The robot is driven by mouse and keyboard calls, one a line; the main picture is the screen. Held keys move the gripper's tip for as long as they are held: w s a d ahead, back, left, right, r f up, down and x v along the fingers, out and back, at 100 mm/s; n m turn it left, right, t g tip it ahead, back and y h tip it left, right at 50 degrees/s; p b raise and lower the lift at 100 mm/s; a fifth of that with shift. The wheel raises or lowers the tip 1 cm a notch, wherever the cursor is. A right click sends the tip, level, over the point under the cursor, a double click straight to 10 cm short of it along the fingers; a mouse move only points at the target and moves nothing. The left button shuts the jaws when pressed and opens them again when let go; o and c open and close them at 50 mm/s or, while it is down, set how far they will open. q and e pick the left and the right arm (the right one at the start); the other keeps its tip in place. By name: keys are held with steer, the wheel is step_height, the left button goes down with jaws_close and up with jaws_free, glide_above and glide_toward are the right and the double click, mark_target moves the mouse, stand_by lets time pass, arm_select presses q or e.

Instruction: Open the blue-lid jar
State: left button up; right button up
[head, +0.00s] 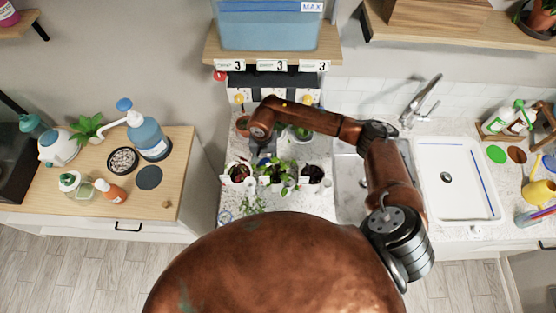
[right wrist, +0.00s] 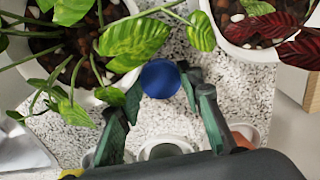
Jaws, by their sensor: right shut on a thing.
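The round blue lid (right wrist: 160,79) shows in the right wrist view, seen from above, between the tips of my right gripper (right wrist: 160,92). The two dark green fingers are closed against its sides. The jar body under the lid is hidden from this angle, so I cannot tell whether the lid still sits on it. In the head view my right gripper (head: 262,149) points down over the speckled counter among the potted plants, and only a small bit of blue (head: 264,162) shows by its tips. My left gripper is not in view.
A variegated plant (head: 277,175) crowds the lid, with leaves over the fingers. A white pot with red leaves (right wrist: 255,35) stands close by. White round containers (right wrist: 166,151) lie near the fingers' base. A sink (head: 352,185) is to the right; a wooden cabinet (head: 184,165) with bottles is left.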

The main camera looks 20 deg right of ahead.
steer(key=shift+s+d, duration=0.3)
steer(key=shift+d, duration=0.3)
steer(key=d+p, duration=0.1)
steer(key=s+d, duration=0.1)
steer(key=d+p, duration=0.1)
steer(key=shift+s+d+p, duration=0.25)
steer(key=shift+s+p, duration=0.1)
steer(key=shift+a+f+b, duration=0.15)
steer(key=shift+f+b, duration=0.2)
steer(key=shift+f, duration=0.5)
steer(key=shift+w+a, duration=0.1)
steer(key=shift+w, duration=0.05)
steer(key=shift+f, duration=0.1)
steer(key=o, duration=1.3)
steer(key=shift+c, duration=0.2)
